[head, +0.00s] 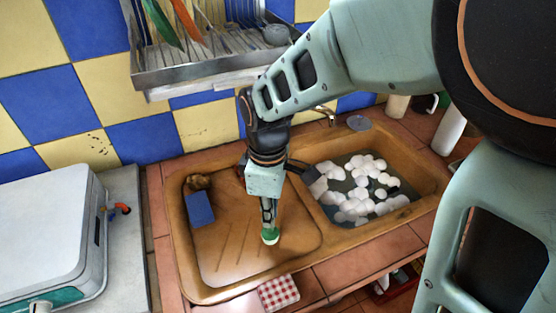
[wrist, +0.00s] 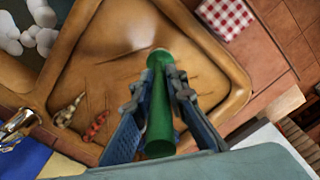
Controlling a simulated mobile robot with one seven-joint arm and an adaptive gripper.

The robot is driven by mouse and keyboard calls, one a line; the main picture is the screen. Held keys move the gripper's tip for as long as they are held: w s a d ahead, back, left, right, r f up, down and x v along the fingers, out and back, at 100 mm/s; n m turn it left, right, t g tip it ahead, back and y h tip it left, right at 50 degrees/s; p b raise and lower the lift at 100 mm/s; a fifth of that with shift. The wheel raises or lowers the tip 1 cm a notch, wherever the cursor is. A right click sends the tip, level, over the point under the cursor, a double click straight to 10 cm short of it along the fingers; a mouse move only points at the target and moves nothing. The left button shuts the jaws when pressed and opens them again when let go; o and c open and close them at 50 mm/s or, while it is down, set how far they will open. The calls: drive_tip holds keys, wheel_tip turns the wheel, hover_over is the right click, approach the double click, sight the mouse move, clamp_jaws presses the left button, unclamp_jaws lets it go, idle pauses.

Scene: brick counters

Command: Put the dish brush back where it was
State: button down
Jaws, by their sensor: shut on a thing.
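The dish brush (wrist: 160,110) has a green handle and stands between the two blue fingers of my gripper (wrist: 157,88), which is shut on it. In the head view its green end (head: 270,237) shows below my gripper (head: 268,212), over the brown drainboard (head: 240,265) of the sink. I cannot tell whether the brush touches the drainboard.
A blue block (head: 199,208) and a brownish lump (head: 198,182) lie on the drainboard's left. A red item (wrist: 95,127) lies there too. The basin (head: 425,195) holds foamy water. A checked cloth (head: 278,292) lies at the front edge. A dish rack (head: 190,72) hangs above.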

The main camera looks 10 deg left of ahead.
drive_tip(key=f, duration=0.1)
drive_tip(key=f+b, duration=0.1)
drive_tip(key=b, duration=0.1)
drive_tip(key=shift+w+a+f, duration=0.1)
drive_tip(key=shift+a+f, duration=0.15)
drive_tip(key=shift+f, duration=0.5)
drive_tip(key=shift+f+b, duration=0.15)
drive_tip(key=shift+b, duration=0.25)
drive_tip(key=c, duration=1.9)
unclamp_jaws()
drive_tip(key=shift+c, duration=0.2)
wheel_tip(320, 180, up, 13)
drive_tip(key=shift+f+p, duration=0.2)
drive_tip(key=shift+p, duration=0.5)
